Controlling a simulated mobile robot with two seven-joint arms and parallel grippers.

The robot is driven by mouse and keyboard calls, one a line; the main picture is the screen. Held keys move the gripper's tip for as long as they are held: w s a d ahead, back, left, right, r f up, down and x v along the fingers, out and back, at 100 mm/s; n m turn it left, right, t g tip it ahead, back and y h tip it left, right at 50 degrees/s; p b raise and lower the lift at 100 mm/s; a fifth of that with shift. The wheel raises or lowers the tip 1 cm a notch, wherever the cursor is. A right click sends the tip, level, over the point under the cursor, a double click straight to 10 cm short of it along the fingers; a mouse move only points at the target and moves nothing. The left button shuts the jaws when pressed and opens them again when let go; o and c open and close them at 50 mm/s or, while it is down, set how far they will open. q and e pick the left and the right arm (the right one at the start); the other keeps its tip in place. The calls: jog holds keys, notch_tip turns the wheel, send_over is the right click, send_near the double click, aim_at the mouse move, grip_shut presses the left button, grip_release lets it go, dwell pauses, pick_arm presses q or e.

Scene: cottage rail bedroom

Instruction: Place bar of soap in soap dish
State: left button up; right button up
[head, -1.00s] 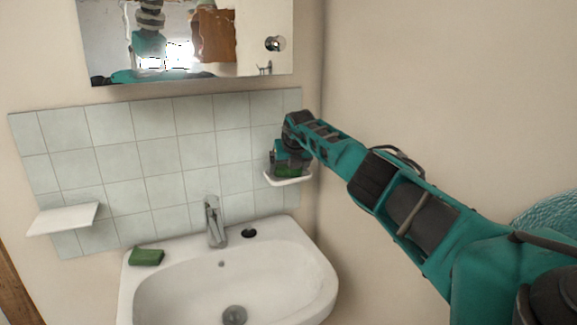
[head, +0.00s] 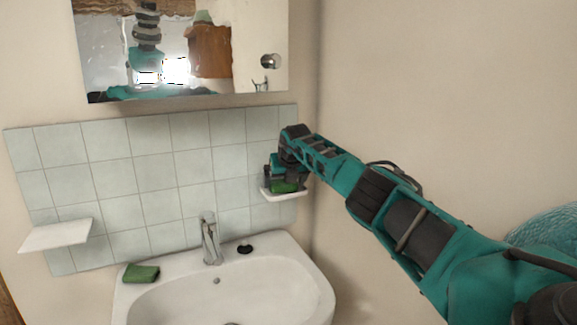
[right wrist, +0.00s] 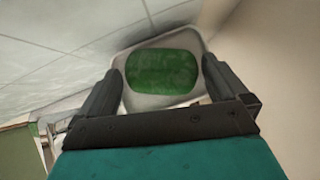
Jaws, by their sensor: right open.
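A green bar of soap (head: 284,187) lies on the small white soap dish (head: 283,196) on the tiled wall, right of the tap. In the right wrist view the green soap (right wrist: 162,72) rests inside the rim of the white dish (right wrist: 143,103). My right gripper (head: 280,178) is at the dish. Its two fingers (right wrist: 160,82) are open, one on each side of the soap, with gaps between them and the bar. My left gripper is not in view.
The metal tap (head: 210,240) stands at the sink's back. A white shelf (head: 56,235) is on the left wall. A mirror cabinet (head: 185,50) hangs above.

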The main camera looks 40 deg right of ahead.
jog(key=v, duration=1.1)
jog(key=shift+s, duration=0.2)
jog(key=shift+a, duration=0.1)
jog(key=shift+a, duration=0.1)
